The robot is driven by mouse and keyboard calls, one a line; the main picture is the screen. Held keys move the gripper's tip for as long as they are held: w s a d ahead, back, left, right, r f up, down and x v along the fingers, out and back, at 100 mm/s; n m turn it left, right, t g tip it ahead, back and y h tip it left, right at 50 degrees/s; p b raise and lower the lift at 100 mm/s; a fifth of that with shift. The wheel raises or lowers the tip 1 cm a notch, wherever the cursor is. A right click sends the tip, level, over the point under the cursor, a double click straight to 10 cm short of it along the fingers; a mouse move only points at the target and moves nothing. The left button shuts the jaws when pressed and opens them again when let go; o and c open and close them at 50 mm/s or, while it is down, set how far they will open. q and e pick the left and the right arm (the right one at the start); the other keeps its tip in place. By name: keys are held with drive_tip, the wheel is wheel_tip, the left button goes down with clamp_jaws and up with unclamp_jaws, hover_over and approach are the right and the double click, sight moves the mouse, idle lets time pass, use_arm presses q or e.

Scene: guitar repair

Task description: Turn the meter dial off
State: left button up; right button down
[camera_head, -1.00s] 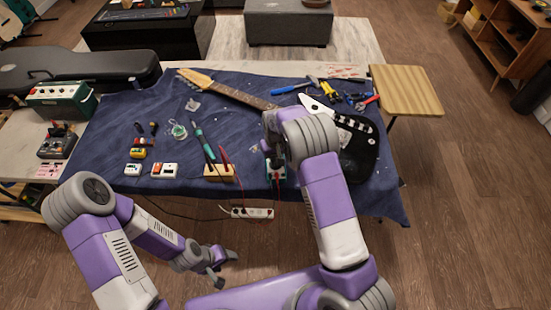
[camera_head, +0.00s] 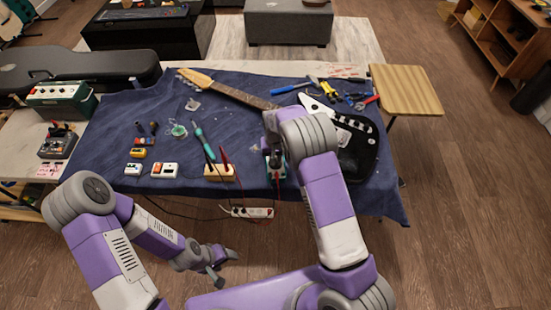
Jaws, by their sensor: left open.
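The meter (camera_head: 277,173), a small teal-edged box with red and black leads, lies near the front edge of the blue cloth. Its face and dial are mostly hidden by my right gripper (camera_head: 274,158), which points down over it. I cannot tell if the fingers touch the dial, or whether they are open or shut. My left gripper (camera_head: 217,281) is open and empty, low in front of the table and away from the meter.
A wooden block with probes (camera_head: 219,172) stands just left of the meter. The guitar (camera_head: 232,92) lies behind, with its dark body on the right. Small pedals (camera_head: 164,170) sit left. A power strip (camera_head: 250,212) is below the table edge.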

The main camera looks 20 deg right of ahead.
drive_tip(key=c, duration=1.1)
unclamp_jaws()
drive_tip(key=shift+c, duration=0.2)
drive_tip(key=shift+r, duration=0.1)
wheel_tip(320, 180, up, 7)
drive_tip(key=shift+r+p, duration=0.2)
drive_tip(key=shift+p, duration=0.35)
